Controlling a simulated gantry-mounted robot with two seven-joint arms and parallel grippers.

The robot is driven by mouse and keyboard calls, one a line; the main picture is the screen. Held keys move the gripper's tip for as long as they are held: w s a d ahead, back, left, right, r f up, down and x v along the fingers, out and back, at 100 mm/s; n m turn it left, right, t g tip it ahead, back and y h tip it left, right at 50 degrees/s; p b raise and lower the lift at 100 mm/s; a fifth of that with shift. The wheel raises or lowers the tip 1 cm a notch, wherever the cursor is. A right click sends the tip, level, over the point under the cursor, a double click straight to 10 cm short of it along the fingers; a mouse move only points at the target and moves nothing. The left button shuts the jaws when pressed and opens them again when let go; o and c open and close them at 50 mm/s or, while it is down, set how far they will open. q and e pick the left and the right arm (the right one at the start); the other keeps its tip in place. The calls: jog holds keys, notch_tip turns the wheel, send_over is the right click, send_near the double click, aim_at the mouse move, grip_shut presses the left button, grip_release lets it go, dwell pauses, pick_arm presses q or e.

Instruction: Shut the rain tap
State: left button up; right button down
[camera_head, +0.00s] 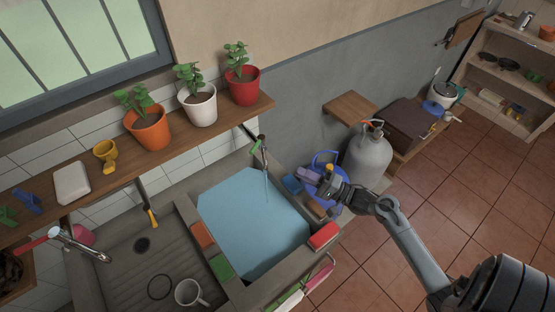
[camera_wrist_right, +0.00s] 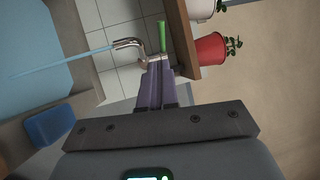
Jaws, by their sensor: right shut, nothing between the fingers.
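The tap with the green handle (camera_head: 256,146) is on the wall above the water-filled basin (camera_head: 245,222). A thin stream of water runs from its spout into the basin. In the right wrist view the tap's metal spout (camera_wrist_right: 130,43) and upright green handle (camera_wrist_right: 162,36) show just beyond the fingertips, with the stream going left. My left gripper is out of view.
Another tap with a red handle (camera_head: 54,232) is at the left sink. A wooden shelf with potted plants (camera_head: 243,86) runs above the basin. A grey gas cylinder (camera_head: 368,157) and a blue bucket (camera_head: 325,160) stand right of the basin. Sponges lie on the basin rim.

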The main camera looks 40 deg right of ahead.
aim_at(265, 161)
jog(key=shift+p+x, duration=1.2)
jog(key=shift+x, duration=5.9)
jog(key=shift+d+r, duration=0.1)
